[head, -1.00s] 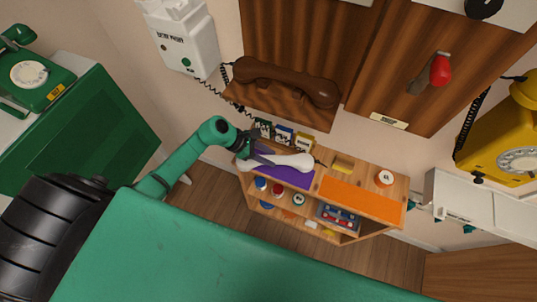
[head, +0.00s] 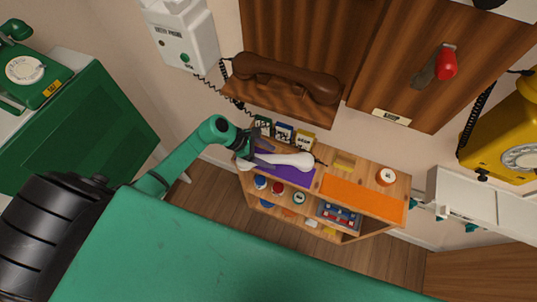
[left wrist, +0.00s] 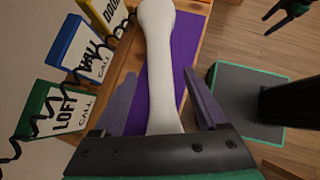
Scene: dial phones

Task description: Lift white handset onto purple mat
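The white handset (head: 290,160) lies lengthwise over the purple mat (head: 268,170) on top of the wooden shelf unit. It also shows in the left wrist view (left wrist: 162,75), with the purple mat (left wrist: 189,40) under and beside it. My left gripper (head: 262,152) is at the handset's left end. In the left wrist view its two fingers (left wrist: 162,98) stand apart on both sides of the handset, with gaps showing. A dark, forked part at the top right corner of that view looks like my right gripper (left wrist: 289,9); it is small and cut off.
Label cards (head: 284,133) stand behind the mat. A brown handset (head: 288,77) rests on a wooden wall ledge above. A white entry phone (head: 183,32) hangs upper left.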

